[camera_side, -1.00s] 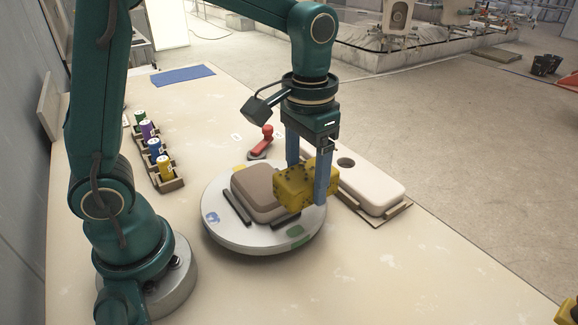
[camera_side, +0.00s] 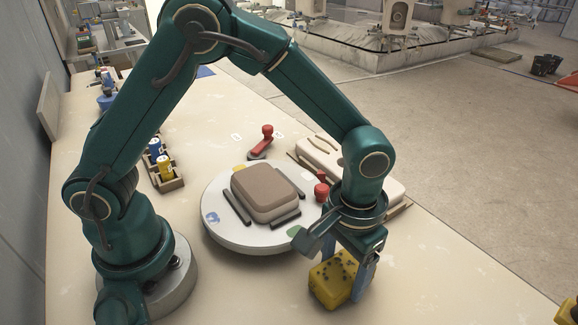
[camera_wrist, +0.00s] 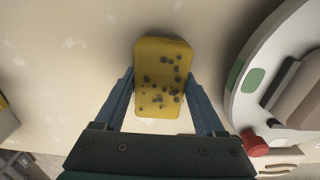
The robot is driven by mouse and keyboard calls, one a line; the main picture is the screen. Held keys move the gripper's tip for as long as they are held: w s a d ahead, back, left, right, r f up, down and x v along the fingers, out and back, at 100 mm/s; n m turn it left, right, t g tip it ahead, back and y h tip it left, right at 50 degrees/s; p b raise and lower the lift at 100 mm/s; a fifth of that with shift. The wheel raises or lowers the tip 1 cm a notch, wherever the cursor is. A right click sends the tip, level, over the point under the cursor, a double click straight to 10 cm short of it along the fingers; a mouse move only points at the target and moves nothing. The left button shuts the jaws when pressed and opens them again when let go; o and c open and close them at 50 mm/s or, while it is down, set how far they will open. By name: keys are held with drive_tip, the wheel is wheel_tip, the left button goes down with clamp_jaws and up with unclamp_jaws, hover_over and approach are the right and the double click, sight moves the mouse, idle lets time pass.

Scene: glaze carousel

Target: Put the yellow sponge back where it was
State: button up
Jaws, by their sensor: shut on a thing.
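The yellow sponge (camera_side: 333,278), a block with dark pores on its face, is between the two blue fingers of my gripper (camera_side: 345,270). In the wrist view, the sponge (camera_wrist: 163,75) sits between both fingertips of my gripper (camera_wrist: 165,95), which is shut on it. The sponge is over the bare table in front of the carousel and to its right. I cannot tell for sure whether its underside touches the table.
The round carousel (camera_side: 216,222) carries a brown block (camera_side: 262,186) between dark bars. A red-knobbed lever (camera_side: 264,142) stands behind it, and a red knob (camera_side: 321,190) at its right. A pale slab (camera_side: 385,186) lies behind my gripper. Small jars (camera_side: 165,167) stand at left. The front table is clear.

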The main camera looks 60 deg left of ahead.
sight(344, 268)
drive_tip(key=shift+f, duration=0.2)
drive_tip(key=o, duration=1.3)
drive_tip(key=shift+r, duration=0.1)
wheel_tip(344, 268, up, 11)
drive_tip(key=s+a+r+t, duration=0.1)
drive_tip(key=s+a+t, duration=0.1)
drive_tip(key=s+a, duration=0.1)
drive_tip(key=s+a+r+t, duration=0.1)
drive_tip(key=s+a, duration=0.2)
drive_tip(key=a, duration=0.3)
drive_tip(key=s+a+r+t, duration=0.1)
drive_tip(key=s+a+t, duration=0.1)
drive_tip(key=s+a, duration=0.1)
drive_tip(key=shift+a+r+t, duration=0.3)
drive_tip(key=shift+a+r, duration=0.05)
drive_tip(key=shift+a, duration=0.4)
